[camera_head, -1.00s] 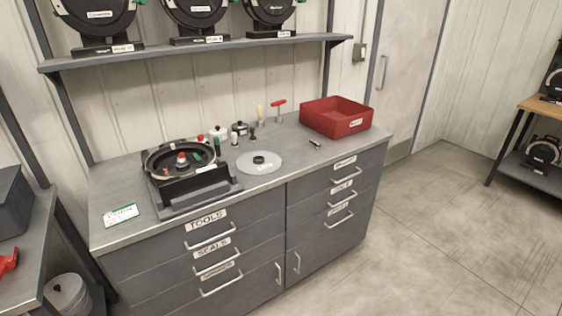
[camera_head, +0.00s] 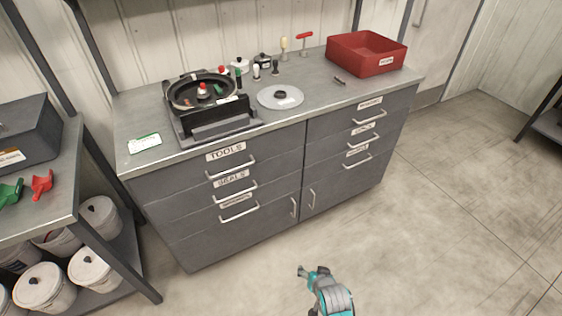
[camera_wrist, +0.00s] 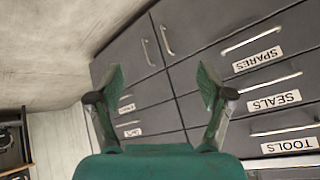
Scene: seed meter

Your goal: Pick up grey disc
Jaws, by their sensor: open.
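The grey disc (camera_head: 290,99) lies flat on the workbench top (camera_head: 330,96), with a small dark knob (camera_head: 281,95) at its middle. It is just right of the black seed meter housing (camera_head: 205,100). My gripper (camera_wrist: 160,88) is open and empty in the wrist view, its two green-padded fingers spread in front of the drawer fronts. In the head view part of my arm (camera_head: 330,292) shows low at the bottom, over the floor, well in front of and below the bench top. The disc does not show in the wrist view.
A red bin (camera_head: 366,54) stands at the bench's back right. Small bottles and tools (camera_head: 275,68) stand behind the disc. A green-and-white card (camera_head: 145,142) lies at left. A side shelf (camera_head: 75,180) holds white tubs. Open floor (camera_head: 420,230) lies in front and right.

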